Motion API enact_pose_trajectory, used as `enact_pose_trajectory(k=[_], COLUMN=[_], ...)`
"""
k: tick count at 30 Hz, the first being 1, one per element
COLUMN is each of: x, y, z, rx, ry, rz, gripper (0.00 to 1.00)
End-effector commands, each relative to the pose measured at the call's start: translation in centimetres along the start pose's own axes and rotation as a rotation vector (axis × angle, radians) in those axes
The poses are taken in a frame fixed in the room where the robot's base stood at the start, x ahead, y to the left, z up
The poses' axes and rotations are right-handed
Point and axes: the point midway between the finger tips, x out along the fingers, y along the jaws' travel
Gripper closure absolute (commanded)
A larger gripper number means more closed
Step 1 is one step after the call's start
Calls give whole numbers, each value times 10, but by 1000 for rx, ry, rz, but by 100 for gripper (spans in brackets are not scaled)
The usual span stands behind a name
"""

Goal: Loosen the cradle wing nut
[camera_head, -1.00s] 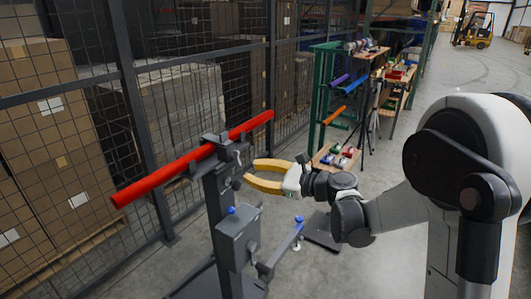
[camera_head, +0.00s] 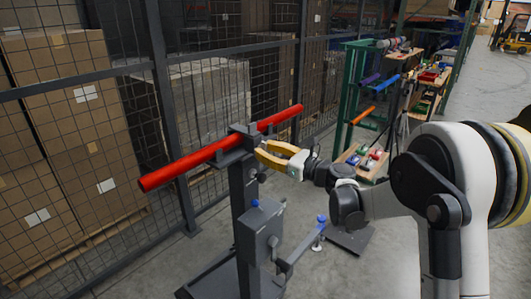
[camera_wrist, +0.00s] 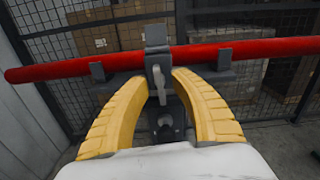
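A dark grey stand (camera_head: 248,190) holds a long red tube (camera_head: 215,150) in a cradle (camera_head: 243,138) at its top. In the wrist view the red tube (camera_wrist: 110,62) crosses behind the cradle's upright clamp (camera_wrist: 156,38). A light grey piece, which looks like the wing nut (camera_wrist: 160,82), hangs at the clamp's front. My gripper (camera_head: 262,151) has yellow fingers and is at the cradle's front. In the wrist view my open gripper (camera_wrist: 160,80) has one finger on each side of the light grey piece. Gaps show; contact cannot be told.
A round dark knob (camera_wrist: 165,130) sits below, between the fingers. The stand carries a box with a blue knob (camera_head: 256,203) and an arm with another blue knob (camera_head: 321,219). A mesh fence (camera_head: 215,75) runs close behind.

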Motion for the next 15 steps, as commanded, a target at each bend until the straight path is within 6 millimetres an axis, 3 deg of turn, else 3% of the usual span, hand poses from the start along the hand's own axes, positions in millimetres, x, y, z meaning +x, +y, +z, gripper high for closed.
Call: enact_pose_trajectory(k=[7,8,10,15], x=[1,1,1,1], y=[0,0,0,0], z=[0,0,0,0], rx=[0,0,0,-1], ry=[0,0,0,0], rz=[0,0,0,0], gripper=[71,75,96,100])
